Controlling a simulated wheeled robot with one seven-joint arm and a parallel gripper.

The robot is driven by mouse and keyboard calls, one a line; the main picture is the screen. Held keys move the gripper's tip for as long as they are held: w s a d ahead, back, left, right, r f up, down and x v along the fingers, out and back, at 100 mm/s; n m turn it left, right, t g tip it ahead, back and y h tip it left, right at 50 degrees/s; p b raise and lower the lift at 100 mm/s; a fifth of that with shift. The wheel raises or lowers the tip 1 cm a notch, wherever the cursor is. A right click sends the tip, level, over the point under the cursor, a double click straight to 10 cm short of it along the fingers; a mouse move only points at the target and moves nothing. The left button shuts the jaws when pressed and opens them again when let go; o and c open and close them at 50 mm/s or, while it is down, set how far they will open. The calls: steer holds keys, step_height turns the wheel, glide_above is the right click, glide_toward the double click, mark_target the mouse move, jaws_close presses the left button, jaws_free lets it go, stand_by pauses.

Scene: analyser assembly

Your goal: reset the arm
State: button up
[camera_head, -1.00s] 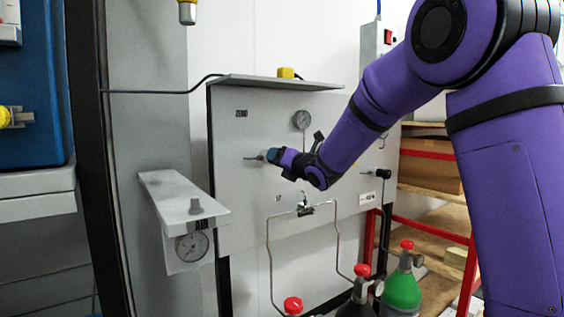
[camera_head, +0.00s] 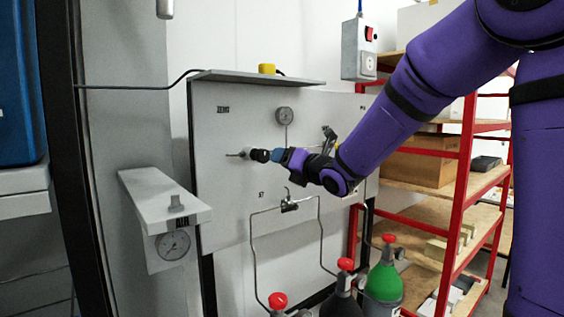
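My purple arm reaches in from the upper right in the head view. My gripper (camera_head: 272,156) is at its end, in front of the grey panel (camera_head: 225,205). It is beside a dark knob (camera_head: 259,155) on a thin pipe stub (camera_head: 236,155) that stands out from the panel. The gripper's fingers are too small and too hidden by the wrist to tell whether they are open, or whether they touch the knob.
A round gauge (camera_head: 284,115) sits above the gripper. Gas cylinders with red caps, one of them green (camera_head: 384,282), stand below. A red shelf rack (camera_head: 464,170) is at the right. A grey bracket with a gauge (camera_head: 172,244) juts out at the left.

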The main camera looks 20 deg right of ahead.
stand_by(0.4)
steer(key=s+d+m+g+h, duration=0.3)
steer(key=s+m, duration=0.5)
steer(key=m, duration=0.1)
steer(key=s+d+m+g+h, duration=0.2)
steer(key=s+d+m+h, duration=0.1)
steer(key=s+m, duration=0.55)
steer(key=s+a+f+m+g, duration=0.1)
steer(key=s+f+m+g, duration=0.2)
steer(key=s+m, duration=0.4)
steer(key=s+a+f+m+g, duration=0.1)
steer(key=s+f+m+g, duration=0.2)
steer(key=s+m, duration=0.5)
steer(key=s, duration=0.4)
steer(key=shift+s+a+f+g, duration=0.25)
steer(key=shift+a+g, duration=0.05)
steer(key=shift+a, duration=0.05)
